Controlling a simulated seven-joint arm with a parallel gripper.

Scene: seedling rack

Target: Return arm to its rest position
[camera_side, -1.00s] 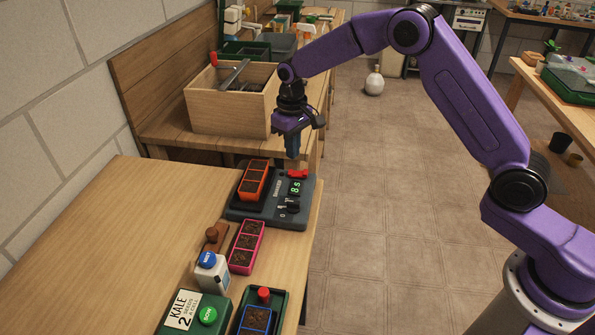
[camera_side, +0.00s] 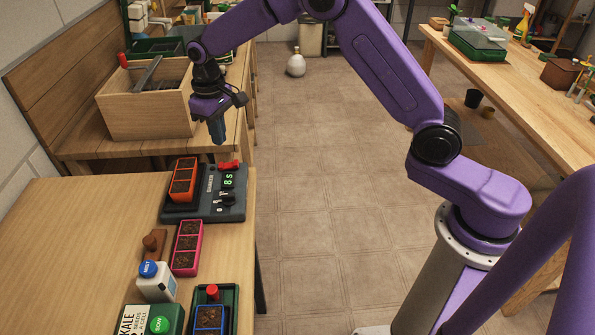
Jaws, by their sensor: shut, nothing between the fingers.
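My gripper (camera_side: 218,138) hangs from my purple arm, pointing down, above the back right edge of the near table. Its fingers are together and nothing shows between them. It is apart from the black shaker device (camera_side: 228,207) below, which has a red switch and a green display reading 8 s. An orange seedling tray (camera_side: 183,181) with soil in its cells sits on the left part of that device. A pink tray (camera_side: 186,249) with soil stands in front of it.
A white bottle with a blue cap (camera_side: 156,285), a green kale box (camera_side: 152,321) and a blue tray (camera_side: 210,318) in a green holder stand at the near end. A wooden box (camera_side: 145,105) is behind. Open floor lies right of the table.

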